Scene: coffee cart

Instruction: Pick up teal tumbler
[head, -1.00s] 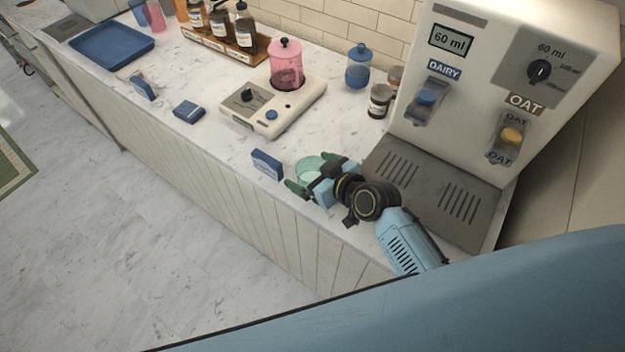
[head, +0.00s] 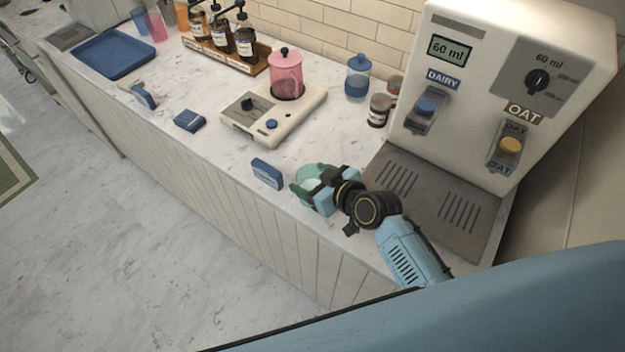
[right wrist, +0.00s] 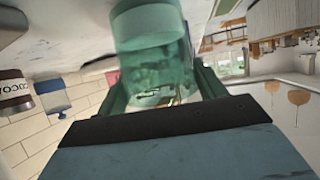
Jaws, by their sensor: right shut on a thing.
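The teal tumbler (head: 304,178) is a translucent green cup near the front edge of the counter, left of the milk dispenser. My right gripper (head: 314,186) is shut on it, with the green fingers around its sides. In the right wrist view the tumbler (right wrist: 152,55) fills the space between the fingers of my right gripper (right wrist: 165,88). The gripper hides part of the tumbler in the head view, and I cannot tell whether its base touches the counter. My left gripper is not in view.
A blue box (head: 267,173) stands just left of the tumbler. The milk dispenser (head: 505,85) and its drip tray (head: 430,200) are to the right.

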